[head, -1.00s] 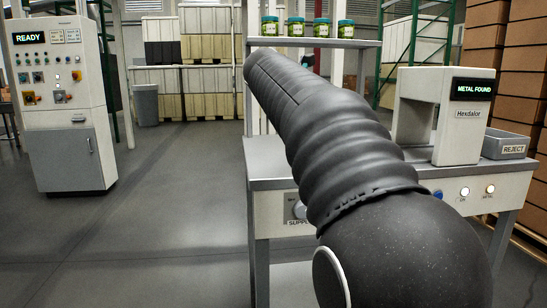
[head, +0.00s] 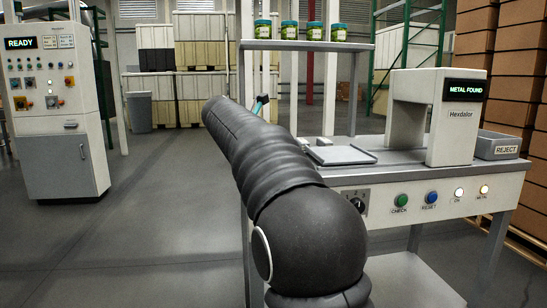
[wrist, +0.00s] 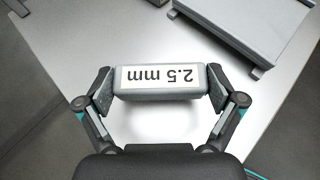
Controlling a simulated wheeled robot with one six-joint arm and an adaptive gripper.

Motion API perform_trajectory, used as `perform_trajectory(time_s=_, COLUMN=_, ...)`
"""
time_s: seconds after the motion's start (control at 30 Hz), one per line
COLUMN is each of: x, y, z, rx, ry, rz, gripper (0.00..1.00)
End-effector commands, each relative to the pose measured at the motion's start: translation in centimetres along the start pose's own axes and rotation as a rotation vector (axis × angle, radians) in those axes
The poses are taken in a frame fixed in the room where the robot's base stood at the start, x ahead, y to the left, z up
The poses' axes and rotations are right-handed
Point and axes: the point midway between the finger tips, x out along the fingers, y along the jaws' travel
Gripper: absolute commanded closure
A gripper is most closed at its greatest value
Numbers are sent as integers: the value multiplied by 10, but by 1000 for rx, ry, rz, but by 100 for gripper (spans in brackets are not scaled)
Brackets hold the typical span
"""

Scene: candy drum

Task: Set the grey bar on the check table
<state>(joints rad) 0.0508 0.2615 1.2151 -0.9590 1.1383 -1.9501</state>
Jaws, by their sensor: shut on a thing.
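The grey bar (wrist: 160,96) is between the two fingers of my gripper (wrist: 160,88) in the wrist view. Its white label reads "2.5 mm", upside down in the picture. The pale top of the check table (wrist: 50,50) lies beneath the bar; I cannot tell whether they touch. In the head view the check table (head: 430,181) stands right of centre. There my arm hides the bar and most of my gripper; only a teal and black part (head: 261,104) shows.
A shallow grey tray (head: 342,155) lies on the table, also at top right in the wrist view (wrist: 245,25). A shelf with green-lidded jars (head: 315,45) stands behind.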

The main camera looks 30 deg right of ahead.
Motion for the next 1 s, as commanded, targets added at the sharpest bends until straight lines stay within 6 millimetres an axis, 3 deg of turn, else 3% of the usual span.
perform_trajectory(time_s=0.13, x=11, y=0, z=-19, rx=-2, ry=-1, rz=0, gripper=49)
perform_trajectory(time_s=0.57, x=13, y=0, z=-23, rx=-1, ry=0, rz=0, gripper=49)
perform_trajectory(time_s=0.6, x=13, y=0, z=-22, rx=0, ry=0, rz=0, gripper=0)
perform_trajectory(time_s=1.0, x=11, y=0, z=-19, rx=1, ry=-1, rz=1, gripper=0)
